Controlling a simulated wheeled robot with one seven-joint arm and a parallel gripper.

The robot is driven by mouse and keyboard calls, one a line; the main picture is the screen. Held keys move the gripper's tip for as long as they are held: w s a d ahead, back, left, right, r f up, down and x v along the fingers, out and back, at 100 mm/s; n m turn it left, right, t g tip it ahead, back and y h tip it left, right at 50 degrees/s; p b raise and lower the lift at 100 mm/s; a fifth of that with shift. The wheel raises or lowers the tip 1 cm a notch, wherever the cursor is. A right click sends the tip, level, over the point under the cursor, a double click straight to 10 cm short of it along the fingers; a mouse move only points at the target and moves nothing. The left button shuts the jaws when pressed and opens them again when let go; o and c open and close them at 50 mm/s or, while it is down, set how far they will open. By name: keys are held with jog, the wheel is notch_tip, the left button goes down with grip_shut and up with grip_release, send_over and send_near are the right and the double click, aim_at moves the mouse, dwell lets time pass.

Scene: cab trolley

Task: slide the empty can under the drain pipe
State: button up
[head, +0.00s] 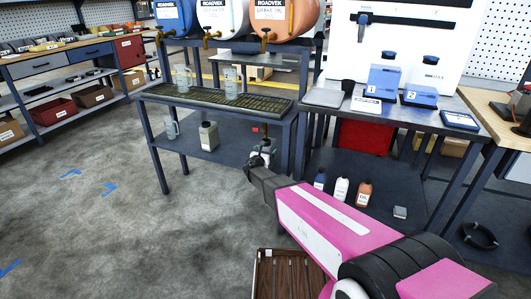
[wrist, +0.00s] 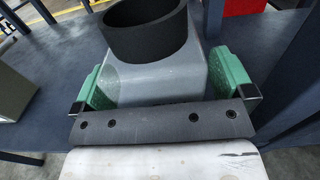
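The can in my gripper is grey with a wide black mouth (wrist: 150,35). My gripper (wrist: 165,85) has its green finger pads against both sides of the can body (wrist: 160,80), with no clear gap. In the head view my gripper (head: 261,158) is at the lower shelf's right end, and its wrist hides much of the can. A thin brown drain pipe (head: 265,130) comes down from the grated drip tray (head: 225,98) just above the held can. I cannot tell whether the mouth is exactly under it. A second grey can (head: 208,136) stands left on the shelf.
Table legs (head: 286,150) stand close to the right of my gripper. Several bottles (head: 341,190) stand on the shelf to the right. A brown slatted crate (head: 290,272) is on the floor. The floor at left is clear.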

jog(key=v, duration=1)
jog(key=s+d+m+g+h, duration=0.1)
jog(key=s+d+m+g, duration=0.3)
jog(key=d+m, duration=0.3)
jog(key=s+d+f+m+g+h, duration=0.1)
jog(key=s+d+m+g, duration=0.2)
jog(key=d+m, duration=0.35)
jog(key=s+d+m+g+h, duration=0.1)
jog(key=s+d+m+g, duration=0.3)
jog(key=d, duration=0.5)
jog(key=s+d+m+g+y, duration=0.2)
jog(key=s+m+g+y, duration=0.1)
jog(key=s+m, duration=0.3)
jog(key=s+d+m+g+y, duration=0.2)
jog(key=s+m+g+y, duration=0.1)
jog(key=s+m+y, duration=0.3)
jog(key=shift+s+d+r+m, duration=0.25)
jog(key=shift+s+m, duration=0.55)
jog(key=shift+m, duration=0.45)
